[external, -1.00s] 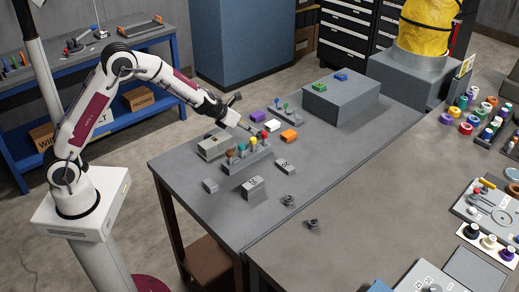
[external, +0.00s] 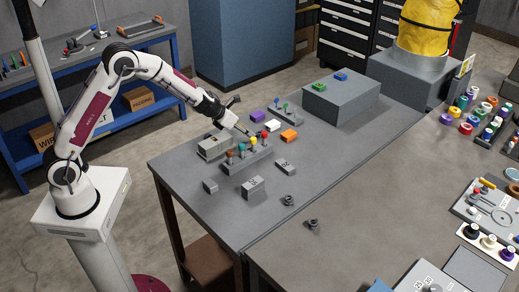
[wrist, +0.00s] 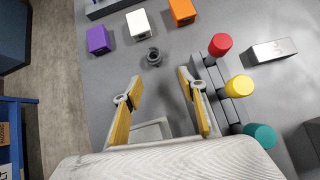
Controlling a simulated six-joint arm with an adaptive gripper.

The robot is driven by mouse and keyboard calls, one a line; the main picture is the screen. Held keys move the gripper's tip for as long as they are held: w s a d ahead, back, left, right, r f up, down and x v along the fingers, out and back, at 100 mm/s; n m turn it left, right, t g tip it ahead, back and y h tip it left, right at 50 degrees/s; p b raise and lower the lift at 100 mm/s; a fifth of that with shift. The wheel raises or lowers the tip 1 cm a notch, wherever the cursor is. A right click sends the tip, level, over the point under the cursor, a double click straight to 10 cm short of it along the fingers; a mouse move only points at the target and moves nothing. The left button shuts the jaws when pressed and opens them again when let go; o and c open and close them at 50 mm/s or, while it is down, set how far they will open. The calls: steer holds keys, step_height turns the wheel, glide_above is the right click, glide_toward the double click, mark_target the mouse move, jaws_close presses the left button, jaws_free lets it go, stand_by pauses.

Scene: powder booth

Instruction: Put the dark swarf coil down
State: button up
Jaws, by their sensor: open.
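A small dark swarf coil (wrist: 154,57) sits on the grey table in the wrist view, just beyond my fingertips and between their lines. My gripper (wrist: 158,82) is open, with its yellow-faced fingers spread and nothing between them. No contact with the coil shows. In the external view my gripper (external: 246,132) is low over the table, behind the peg rack, and I cannot make out this coil there. Two other dark coils lie farther forward, one on the table (external: 288,200) and one near the seam (external: 313,223).
The rack (external: 247,159) with red (wrist: 220,45), yellow (wrist: 239,86) and teal (wrist: 260,135) pegs stands close on the right. Purple (wrist: 98,40), white (wrist: 138,25) and orange (wrist: 183,11) blocks lie beyond the coil. A grey block (wrist: 272,51) is farther right.

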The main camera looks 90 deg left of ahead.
mark_target(259, 131)
steer(key=shift+s+a+f+m+h, duration=0.1)
steer(key=shift+s+f+m+h, duration=0.1)
steer(key=shift+f+m+h, duration=0.2)
steer(key=shift+s+a+f+m+h, duration=0.1)
steer(key=shift+s+f+m+h, duration=0.15)
steer(key=shift+f, duration=0.25)
steer(key=shift+a+f+m+t+h, duration=0.2)
steer(key=shift+m+t+h, duration=0.15)
steer(key=shift+m+t, duration=0.2)
steer(key=shift+a+r+m+t+h, duration=0.25)
steer(key=shift+a+m+t+h, duration=0.15)
steer(key=shift+a+m+t, duration=0.25)
steer(key=shift+a+r+m+t, duration=0.85)
steer(key=shift+a+r+t, duration=0.05)
steer(key=shift+a, duration=0.2)
steer(key=shift+x, duration=1.25)
steer(key=shift+w+f, duration=0.15)
steer(key=shift+x, duration=2.4)
steer(key=shift+d, duration=0.1)
